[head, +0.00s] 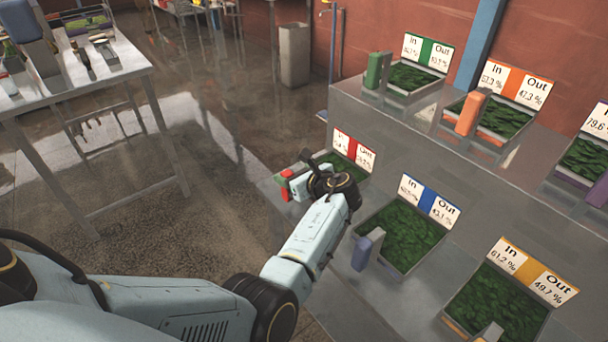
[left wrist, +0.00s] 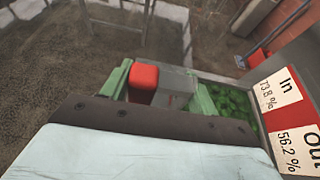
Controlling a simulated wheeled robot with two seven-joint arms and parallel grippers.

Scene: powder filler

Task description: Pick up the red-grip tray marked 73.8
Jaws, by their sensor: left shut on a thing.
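The red-grip tray (head: 361,174) holds green leafy matter and sits at the left end of the lower metal shelf. Its sign (left wrist: 281,107) reads In 73.8 % and Out 56.2 % in the left wrist view. My left gripper (head: 292,182) is at the tray's near-left end, shut on its red grip (left wrist: 144,76). The green fingers (left wrist: 117,78) show on both sides of the grip. My arm hides part of the tray in the head view. My right gripper is in neither view.
A blue-grip tray (head: 358,227) and a yellow-grip tray stand to the right on the lower shelf. Green-, orange- and purple-grip trays stand on the upper step (head: 400,125). A metal table (head: 120,62) is at the left. Open floor (head: 190,150) lies between.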

